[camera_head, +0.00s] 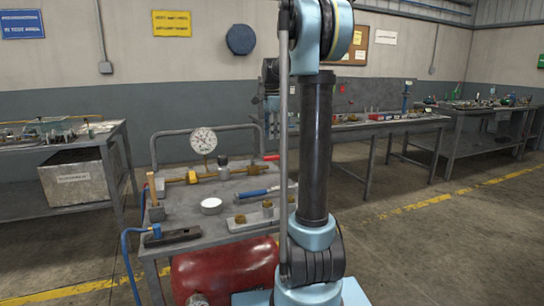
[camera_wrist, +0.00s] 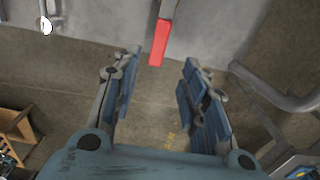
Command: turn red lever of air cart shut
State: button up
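The air cart (camera_head: 190,236) stands left of my arm in the head view, with a red tank (camera_head: 225,268) under its grey top. The red lever (camera_head: 271,157) shows at the cart's right side, close to my arm, which hides part of that area. In the wrist view the red lever (camera_wrist: 160,43) hangs down from the top edge on a grey metal shank. My gripper (camera_wrist: 161,70) is open, with its blue-padded fingers spread on either side below the lever. The lever's free end is near the gap between the fingertips and touches neither finger.
A round gauge (camera_head: 203,141), brass pipework, a white round lid (camera_head: 211,206) and a blue-handled tool (camera_head: 250,194) are on the cart top. A grey tube rail (camera_wrist: 285,98) curves at right in the wrist view. Workbenches (camera_head: 390,125) stand behind; the floor at right is clear.

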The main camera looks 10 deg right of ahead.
aim_at(265, 160)
notch_tip(265, 160, down, 10)
jog(key=shift+f, duration=0.1)
dwell(0.4)
grip_shut()
